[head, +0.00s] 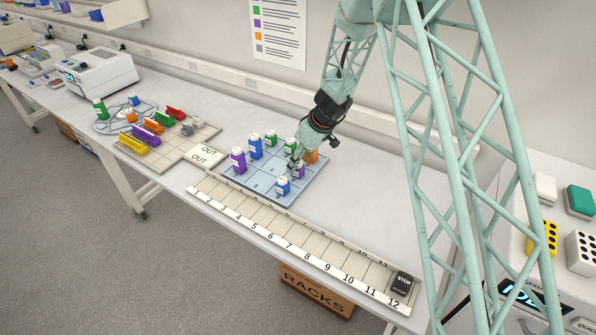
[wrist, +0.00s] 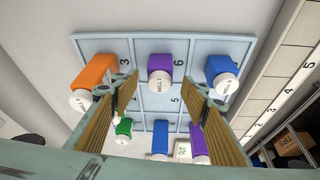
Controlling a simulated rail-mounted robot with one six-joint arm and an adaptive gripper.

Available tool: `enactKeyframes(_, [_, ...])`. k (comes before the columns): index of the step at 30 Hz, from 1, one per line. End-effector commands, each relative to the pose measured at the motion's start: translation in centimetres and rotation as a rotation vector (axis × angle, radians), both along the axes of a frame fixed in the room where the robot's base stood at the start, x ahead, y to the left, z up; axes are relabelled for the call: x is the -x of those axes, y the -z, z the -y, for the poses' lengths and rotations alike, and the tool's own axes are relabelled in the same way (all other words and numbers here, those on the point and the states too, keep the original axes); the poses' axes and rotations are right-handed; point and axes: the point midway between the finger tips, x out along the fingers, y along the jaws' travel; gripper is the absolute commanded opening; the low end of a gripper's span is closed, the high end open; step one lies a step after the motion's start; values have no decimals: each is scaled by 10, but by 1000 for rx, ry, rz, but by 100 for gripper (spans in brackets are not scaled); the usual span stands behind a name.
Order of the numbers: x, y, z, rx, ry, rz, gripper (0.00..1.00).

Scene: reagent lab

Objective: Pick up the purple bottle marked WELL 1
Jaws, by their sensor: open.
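A purple bottle (wrist: 160,68) with a white cap stands in the blue-grey tray, between an orange and a blue bottle; its cap lettering seems to read WELL 1. In the head view this purple bottle (head: 299,172) is partly hidden by my gripper (head: 294,163). In the wrist view my gripper (wrist: 157,92) is open, its fingers on either side of the purple bottle's line, with nothing held. I cannot tell whether the fingertips reach alongside the bottle. Another purple bottle (head: 238,160) stands at the tray's left; it shows low in the wrist view (wrist: 199,145).
The tray (head: 262,192) also holds an orange bottle (wrist: 92,80), a blue bottle (wrist: 222,78) close by, and green and blue ones. A numbered strip (head: 290,228) runs along the bench front. A rack board (head: 160,160) lies left. Bench right of the tray is clear.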

Motion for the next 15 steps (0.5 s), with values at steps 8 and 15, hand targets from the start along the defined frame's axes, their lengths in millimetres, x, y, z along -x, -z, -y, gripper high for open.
enactKeyframes(8, [-4,15,-5,-1,0,-1,42])
enactKeyframes(15, [-4,16,-5,0,-1,0,42])
